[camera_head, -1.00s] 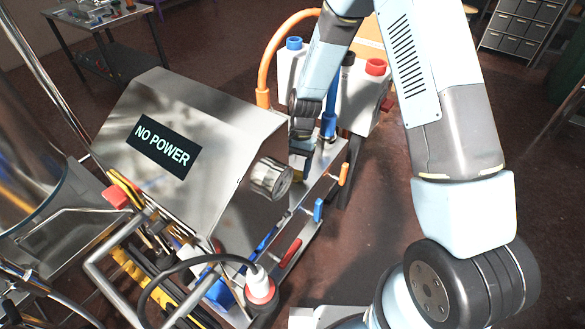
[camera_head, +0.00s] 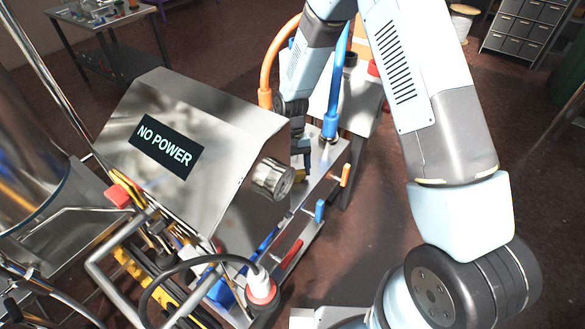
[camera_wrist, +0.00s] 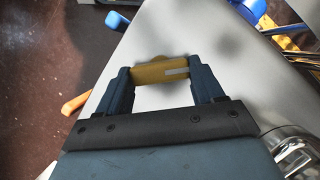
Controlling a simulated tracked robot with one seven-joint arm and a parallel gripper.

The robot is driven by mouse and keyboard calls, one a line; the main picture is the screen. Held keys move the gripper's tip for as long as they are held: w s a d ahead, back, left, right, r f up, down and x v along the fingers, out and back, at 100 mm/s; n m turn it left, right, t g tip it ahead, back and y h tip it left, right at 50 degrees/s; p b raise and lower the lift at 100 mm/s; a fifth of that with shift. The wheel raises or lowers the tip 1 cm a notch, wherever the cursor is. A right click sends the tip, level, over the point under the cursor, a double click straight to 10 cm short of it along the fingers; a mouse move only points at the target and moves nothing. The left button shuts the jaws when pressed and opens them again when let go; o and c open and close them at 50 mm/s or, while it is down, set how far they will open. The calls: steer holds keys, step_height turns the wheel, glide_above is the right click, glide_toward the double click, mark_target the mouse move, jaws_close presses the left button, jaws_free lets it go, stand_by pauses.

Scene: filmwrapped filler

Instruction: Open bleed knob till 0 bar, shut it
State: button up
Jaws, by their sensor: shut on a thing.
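A yellow knob (camera_wrist: 165,72) with a pale mark on it sits between the two blue fingers of my gripper (camera_wrist: 163,80) in the wrist view. My gripper is shut on it, one finger at each end. In the head view my gripper (camera_head: 299,153) points down behind the right edge of the steel cabinet, and a bit of the yellow knob (camera_head: 299,175) shows below it. A round silver fitting (camera_head: 272,179) sticks out of the cabinet's side; it also shows in the wrist view (camera_wrist: 302,152). No pressure reading is visible.
The steel cabinet (camera_head: 215,115) with a "NO POWER" screen (camera_head: 165,147) stands left of my gripper. An orange handle (camera_head: 345,175) and a blue handle (camera_head: 320,211) stick out along the right edge. Orange and blue hoses rise behind.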

steer(key=shift+w, duration=0.1)
steer(key=o, duration=1)
steer(key=shift+o, duration=0.2)
steer(key=v, duration=1.3)
steer(key=shift+w+r, duration=0.15)
steer(key=shift+r, duration=0.1)
steer(key=shift+r, duration=0.1)
